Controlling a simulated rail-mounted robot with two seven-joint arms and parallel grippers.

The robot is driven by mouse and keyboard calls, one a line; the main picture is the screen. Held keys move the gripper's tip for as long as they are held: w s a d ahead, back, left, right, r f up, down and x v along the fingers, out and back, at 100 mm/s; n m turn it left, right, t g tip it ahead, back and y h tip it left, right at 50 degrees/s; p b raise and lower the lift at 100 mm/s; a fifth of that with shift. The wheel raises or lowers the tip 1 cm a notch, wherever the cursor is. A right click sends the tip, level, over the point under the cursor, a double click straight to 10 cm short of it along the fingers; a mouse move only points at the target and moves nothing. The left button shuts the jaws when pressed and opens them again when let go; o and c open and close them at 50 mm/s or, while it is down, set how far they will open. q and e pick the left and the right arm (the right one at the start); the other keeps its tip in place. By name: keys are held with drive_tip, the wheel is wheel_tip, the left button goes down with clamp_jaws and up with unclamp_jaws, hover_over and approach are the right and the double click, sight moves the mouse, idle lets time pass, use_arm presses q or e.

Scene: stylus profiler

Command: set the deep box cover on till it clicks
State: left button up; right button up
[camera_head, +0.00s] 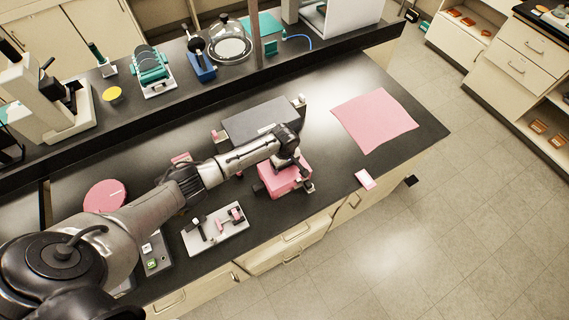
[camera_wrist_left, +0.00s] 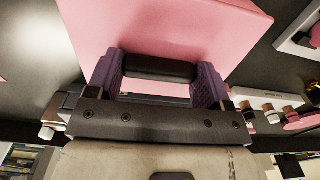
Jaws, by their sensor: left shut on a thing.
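The deep box cover (camera_head: 284,180) is a pink box near the front edge of the black bench. My left gripper (camera_head: 288,160) is above it and shut on its black handle (camera_wrist_left: 160,68). In the left wrist view the purple finger pads (camera_wrist_left: 212,85) stand at both ends of the handle, and the cover's pink face fills the upper middle. Dark small parts show beside the cover's lower edges. Whether its underside touches anything is hidden. A dark grey flat slab (camera_head: 255,120) with small knobbed posts at its corners lies just behind, partly hidden by my arm. My right gripper is out of view.
A pink cloth (camera_head: 374,120) and a small pink-and-white card (camera_head: 365,179) lie to the right. A white tray (camera_head: 216,230) with small parts and a pink disc (camera_head: 105,196) lie to the left. A raised back shelf (camera_head: 140,111) carries instruments. Bare bench shows around the cloth.

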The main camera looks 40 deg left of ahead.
use_arm(q)
drive_tip(key=o, duration=1.3)
drive_tip(key=shift+r, duration=0.1)
wheel_tip(320, 180, up, 2)
drive_tip(key=p, duration=0.3)
drive_tip(key=shift+r, duration=0.2)
wheel_tip(320, 180, up, 4)
drive_tip(key=p, duration=0.5)
drive_tip(key=shift+r, duration=0.25)
drive_tip(key=shift+f, duration=0.1)
